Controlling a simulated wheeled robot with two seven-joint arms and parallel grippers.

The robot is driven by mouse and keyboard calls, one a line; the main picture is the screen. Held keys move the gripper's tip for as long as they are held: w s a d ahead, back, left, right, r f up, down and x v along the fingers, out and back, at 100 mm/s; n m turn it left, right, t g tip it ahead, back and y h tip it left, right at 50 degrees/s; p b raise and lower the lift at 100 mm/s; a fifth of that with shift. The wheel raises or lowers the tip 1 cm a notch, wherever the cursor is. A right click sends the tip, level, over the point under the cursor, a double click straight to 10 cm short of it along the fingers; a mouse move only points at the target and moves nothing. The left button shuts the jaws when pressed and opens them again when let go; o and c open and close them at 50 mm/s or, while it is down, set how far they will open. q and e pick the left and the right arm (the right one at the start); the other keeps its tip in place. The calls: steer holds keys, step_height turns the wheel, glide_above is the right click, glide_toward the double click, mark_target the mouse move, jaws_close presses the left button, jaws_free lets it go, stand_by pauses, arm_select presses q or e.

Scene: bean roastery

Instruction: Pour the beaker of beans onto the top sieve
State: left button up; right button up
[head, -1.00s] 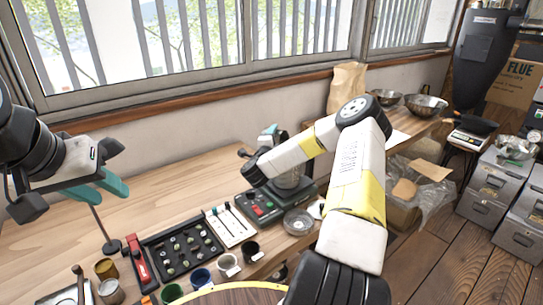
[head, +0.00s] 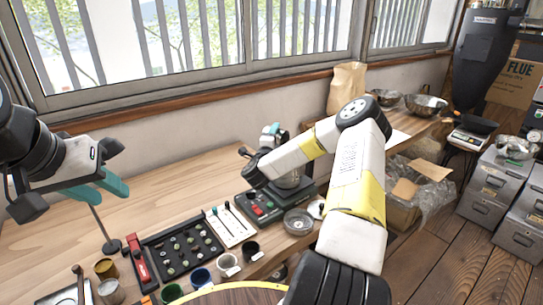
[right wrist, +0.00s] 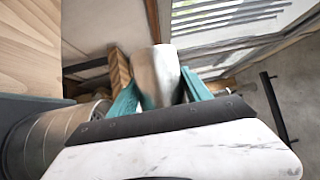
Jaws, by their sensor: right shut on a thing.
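In the right wrist view my right gripper (right wrist: 160,88) has its teal fingers shut on a pale beaker (right wrist: 156,72). The beaker's contents do not show. A metal sieve stack (right wrist: 45,140) stands at the lower left there, below and beside the gripper. In the head view the stack (head: 290,176) is partly hidden behind my right forearm, on a dark green shaker base with red and green buttons (head: 262,208). The right gripper shows there only as a small teal piece beyond the wrist (head: 272,132). My left gripper (head: 98,190) is open and empty above the bench's left part.
The wooden bench (head: 150,208) runs under the windows. A black tray of samples (head: 180,248), several cups, a white panel with sliders (head: 230,225) and a metal dish (head: 298,221) lie along its front. A paper bag (head: 346,88) and metal bowls stand further right.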

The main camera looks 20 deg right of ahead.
steer(key=shift+s+d+r+m+t+h, duration=0.15)
steer(key=shift+s+r+m+h, duration=0.15)
steer(key=shift+m, duration=0.5)
steer(key=shift+s+d+r+m+t+h, duration=0.15)
steer(key=shift+r+m+h, duration=0.15)
steer(key=shift+m, duration=0.5)
stand_by(1.2)
steer(key=shift+s+d+r+m+h, duration=0.2)
steer(key=shift+m+h, duration=0.15)
steer(key=shift+m, duration=0.4)
steer(key=shift+s+d+r+m+h, duration=0.1)
steer(key=shift+s+m+h, duration=0.2)
steer(key=shift+m, duration=0.45)
stand_by(3.1)
steer(key=shift+w+a+n+y, duration=0.15)
steer(key=shift+w+n+y, duration=0.2)
steer(key=shift+n, duration=0.35)
steer(key=n, duration=0.1)
steer(key=w+f+n+y, duration=0.1)
steer(key=n, duration=0.1)
steer(key=a+f+n, duration=0.1)
steer(key=n, duration=0.1)
steer(key=shift+w+g+y, duration=0.15)
steer(key=shift+g+y, duration=0.25)
